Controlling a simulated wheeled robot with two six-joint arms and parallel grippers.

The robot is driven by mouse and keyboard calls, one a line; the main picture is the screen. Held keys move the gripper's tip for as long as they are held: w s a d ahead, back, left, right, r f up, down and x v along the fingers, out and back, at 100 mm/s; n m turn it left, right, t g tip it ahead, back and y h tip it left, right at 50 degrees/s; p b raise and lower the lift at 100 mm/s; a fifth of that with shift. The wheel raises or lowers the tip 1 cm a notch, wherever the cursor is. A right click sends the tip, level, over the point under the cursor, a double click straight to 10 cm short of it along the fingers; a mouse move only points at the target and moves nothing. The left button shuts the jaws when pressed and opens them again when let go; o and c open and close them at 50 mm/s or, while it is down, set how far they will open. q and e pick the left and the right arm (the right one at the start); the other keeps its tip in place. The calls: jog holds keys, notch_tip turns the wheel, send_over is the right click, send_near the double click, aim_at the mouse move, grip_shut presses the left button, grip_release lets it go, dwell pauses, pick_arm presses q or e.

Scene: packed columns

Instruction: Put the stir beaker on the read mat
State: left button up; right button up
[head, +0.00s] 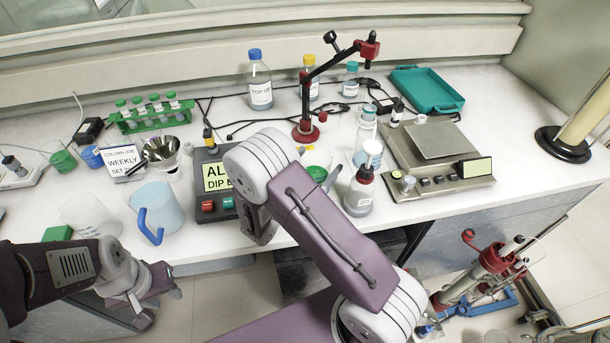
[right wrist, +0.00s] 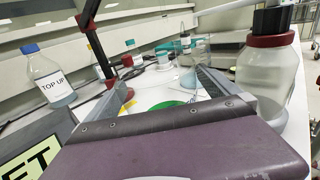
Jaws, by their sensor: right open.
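No label marks a stir beaker. A clear beaker-like vessel (head: 85,214) stands at the bench's left front, beside a pale jug (head: 160,205) with a blue handle. I cannot tell whether either is the stir beaker. A green disc (head: 317,173) on a white surface lies partly behind my right arm; it also shows in the right wrist view (right wrist: 168,105). I cannot tell if this is the read mat. My right gripper (right wrist: 165,92) is open and empty over that spot, mostly hidden in the head view. My left gripper (head: 157,298) is open and empty, low before the bench.
A red-collared bottle (head: 358,195) stands close right of my right gripper. A display box (head: 215,180) is left of it, a red stand (head: 305,130) behind. A flat-plate instrument (head: 435,155) and a teal tray (head: 427,90) stand right. A green tube rack (head: 150,117) stands back left.

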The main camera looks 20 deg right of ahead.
jog(key=b+v, duration=0.1)
jog(key=v, duration=0.8)
jog(key=shift+s+a, duration=0.25)
jog(key=shift+a, duration=0.1)
